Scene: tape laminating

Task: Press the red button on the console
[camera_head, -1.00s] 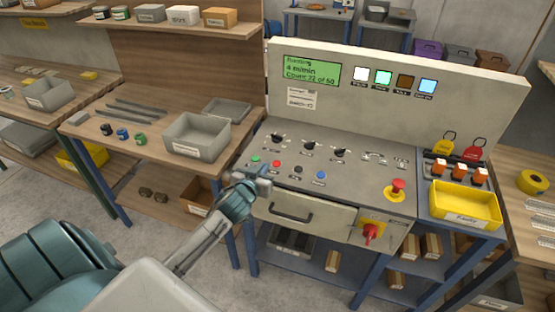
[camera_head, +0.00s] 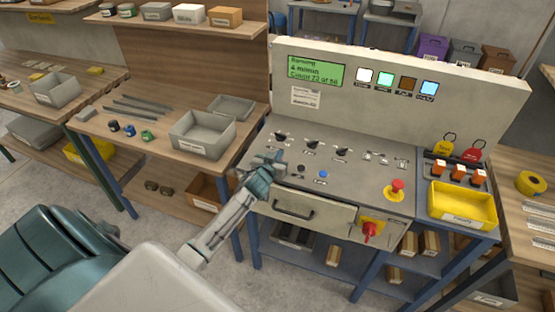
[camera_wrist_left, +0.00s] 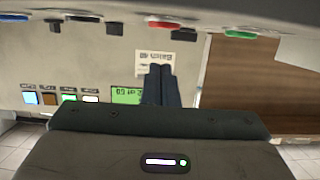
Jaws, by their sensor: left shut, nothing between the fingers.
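The console (camera_head: 330,180) has a sloped grey panel with knobs and a row of small buttons. My left gripper (camera_head: 272,161) is shut and empty over the left end of that row, covering the red and green buttons in the head view. In the left wrist view the shut fingertips (camera_wrist_left: 162,72) point toward the red button (camera_wrist_left: 163,23), which shows at the top edge with a visible gap. The green button (camera_wrist_left: 240,34) is to its right there; a black button (camera_wrist_left: 115,28) and the blue button (camera_wrist_left: 68,16) are to its left. Contact cannot be told. My right gripper is not in view.
A red mushroom knob (camera_head: 397,186) on a yellow base and a red rotary switch (camera_head: 370,230) are farther right. The upright back panel carries a green display (camera_head: 315,70) and lit lamps. A yellow bin (camera_head: 462,204) stands at right, a grey bin (camera_head: 203,135) at left.

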